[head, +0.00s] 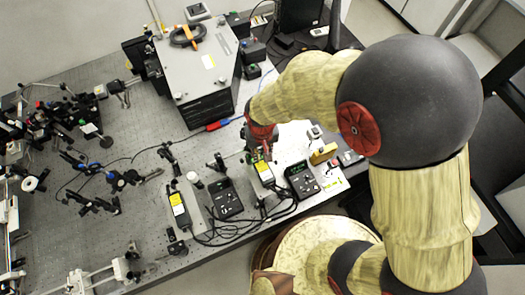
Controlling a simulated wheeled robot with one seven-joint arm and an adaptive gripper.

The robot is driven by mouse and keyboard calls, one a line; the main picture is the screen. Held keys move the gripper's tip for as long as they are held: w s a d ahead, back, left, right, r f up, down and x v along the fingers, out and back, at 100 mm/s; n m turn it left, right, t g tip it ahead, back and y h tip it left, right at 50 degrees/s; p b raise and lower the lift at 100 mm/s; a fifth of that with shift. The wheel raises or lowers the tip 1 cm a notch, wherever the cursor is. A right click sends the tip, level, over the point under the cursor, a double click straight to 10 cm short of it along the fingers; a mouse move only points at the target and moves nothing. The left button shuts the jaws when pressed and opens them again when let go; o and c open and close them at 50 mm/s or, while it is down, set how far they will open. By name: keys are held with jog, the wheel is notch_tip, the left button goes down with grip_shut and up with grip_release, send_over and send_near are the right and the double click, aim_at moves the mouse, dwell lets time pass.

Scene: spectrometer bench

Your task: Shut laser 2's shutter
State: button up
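Two laser heads with yellow labels stand near the bench's front edge. One laser (180,209) is on the left, and the other laser (264,172) is to its right, beside a black controller box (302,181). Another black controller box (226,199) stands between the two lasers. I cannot read which laser is number 2, and no shutter can be made out. My gripper (258,152) points down at the back end of the right laser, over or close to it. My arm partly hides it, and its fingers are too small to tell open from shut. Contact cannot be told.
A large grey box (205,62) stands on the optical bench (135,140) behind my gripper. Optic mounts (115,180) crowd the bench's left side. Black cables (235,232) loop at the front edge.

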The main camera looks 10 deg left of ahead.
jog(key=shift+o, duration=0.7)
jog(key=shift+r, duration=0.1)
jog(key=shift+r, duration=0.35)
notch_tip(320, 180, up, 11)
jog(key=shift+s, duration=0.25)
